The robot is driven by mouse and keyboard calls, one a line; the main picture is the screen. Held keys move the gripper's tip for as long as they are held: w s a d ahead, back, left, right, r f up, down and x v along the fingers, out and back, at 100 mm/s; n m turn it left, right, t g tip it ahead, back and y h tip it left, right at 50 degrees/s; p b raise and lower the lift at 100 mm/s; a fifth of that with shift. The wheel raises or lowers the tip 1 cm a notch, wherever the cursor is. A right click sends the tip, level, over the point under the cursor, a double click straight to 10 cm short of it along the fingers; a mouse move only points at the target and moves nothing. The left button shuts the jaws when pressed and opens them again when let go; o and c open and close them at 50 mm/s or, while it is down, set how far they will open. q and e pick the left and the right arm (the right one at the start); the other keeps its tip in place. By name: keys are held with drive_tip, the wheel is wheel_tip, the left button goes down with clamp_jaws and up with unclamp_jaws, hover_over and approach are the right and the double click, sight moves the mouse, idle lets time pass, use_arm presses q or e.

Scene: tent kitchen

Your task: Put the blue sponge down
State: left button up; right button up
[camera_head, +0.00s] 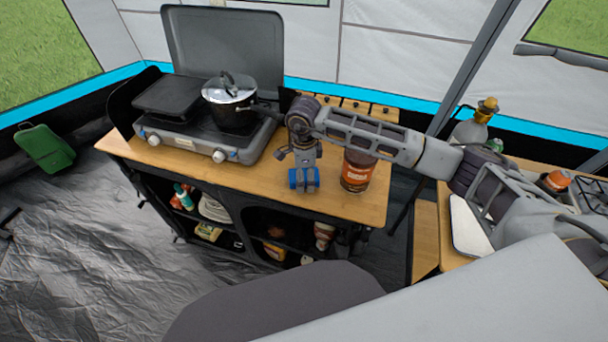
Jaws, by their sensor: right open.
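The blue sponge (293,179) is at the front edge of the wooden counter (240,183), right of the stove. My right gripper (304,180) points down over it from above, with blue showing on both sides of the fingers. The gripper is open, with its fingers at the sponge. Part of the sponge is hidden by the gripper, and I cannot tell whether the fingers touch it. My left gripper is not in view.
A brown jar (357,172) stands close to the right of the gripper, under my forearm. A camping stove (205,130) with a lidded pot (232,112) fills the counter's left side. A second counter with bottles (473,128) is at the right.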

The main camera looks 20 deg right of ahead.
drive_tip(key=shift+r, duration=0.4)
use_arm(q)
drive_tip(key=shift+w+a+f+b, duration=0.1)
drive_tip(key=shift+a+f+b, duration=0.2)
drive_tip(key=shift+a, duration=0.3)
use_arm(e)
wheel_tip(320, 180, up, 12)
drive_tip(key=shift+f, duration=0.25)
